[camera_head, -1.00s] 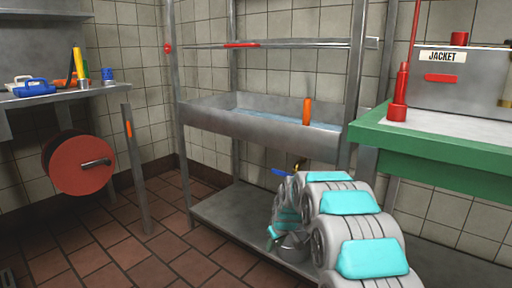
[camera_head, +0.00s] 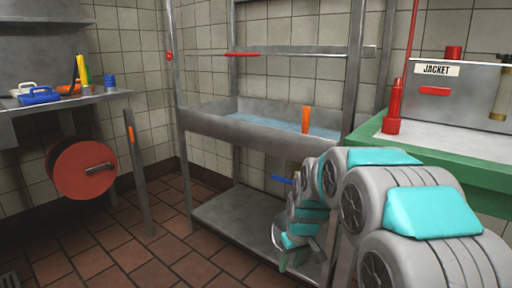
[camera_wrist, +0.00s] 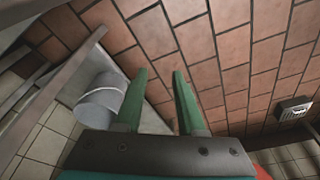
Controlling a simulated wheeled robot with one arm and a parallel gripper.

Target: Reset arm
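My arm comes in from the lower right of the head view and bends down toward the lower shelf of the sink stand. My gripper (camera_wrist: 162,73) shows in the wrist view as two green fingers with a clear gap between them. It is open and nothing is between the fingers. The fingers point over the brown tile floor (camera_wrist: 240,50). In the head view the gripper is small and partly hidden at the arm's end, in front of the lower shelf (camera_head: 225,215).
The metal sink (camera_head: 230,133) holds water and an upright orange object (camera_head: 306,119). A green-edged counter (camera_head: 440,165) is at right, with a red bottle-like object (camera_head: 393,108) and a "JACKET" box (camera_head: 470,92). A red reel (camera_head: 82,168) hangs at left. Open floor lies at lower left.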

